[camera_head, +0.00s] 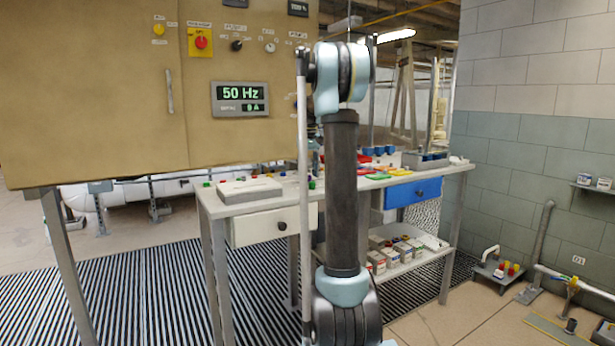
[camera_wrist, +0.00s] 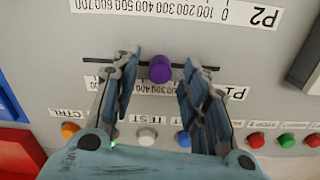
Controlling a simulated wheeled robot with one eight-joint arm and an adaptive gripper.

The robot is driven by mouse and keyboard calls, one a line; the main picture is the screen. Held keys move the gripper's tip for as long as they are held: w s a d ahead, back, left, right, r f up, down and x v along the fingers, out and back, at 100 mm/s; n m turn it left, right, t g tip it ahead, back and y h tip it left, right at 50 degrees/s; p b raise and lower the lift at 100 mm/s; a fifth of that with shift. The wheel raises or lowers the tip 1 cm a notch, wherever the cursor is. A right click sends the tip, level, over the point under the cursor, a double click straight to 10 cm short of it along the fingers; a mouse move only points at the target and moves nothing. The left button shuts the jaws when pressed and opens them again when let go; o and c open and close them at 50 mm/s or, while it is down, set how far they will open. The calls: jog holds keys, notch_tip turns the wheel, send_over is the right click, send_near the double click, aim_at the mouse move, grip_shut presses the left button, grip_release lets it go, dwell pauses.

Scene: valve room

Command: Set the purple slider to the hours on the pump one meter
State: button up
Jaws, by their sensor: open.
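The purple slider (camera_wrist: 160,69) is a round knob on a dark horizontal slot in the grey panel (camera_wrist: 50,70). The wrist view shows the panel upside down. The knob stands near the middle of the slot, between a P2 scale strip (camera_wrist: 180,11) above and a P1 scale strip (camera_wrist: 165,86) below, partly hidden by my fingers. My gripper (camera_wrist: 161,66) is open, with one finger on each side of the knob and gaps between. In the head view my arm hides the gripper. No pump one hours reading is legible in either view.
Orange, white, blue, green and red buttons line the panel below the slot, near my fingers. In the head view, a cabinet display (camera_head: 240,98) reads 50 Hz and 9 A. A workbench (camera_head: 232,209) with a blue drawer (camera_head: 413,193) stands behind my arm.

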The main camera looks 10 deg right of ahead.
notch_tip(320, 180, up, 11)
dwell(0.4)
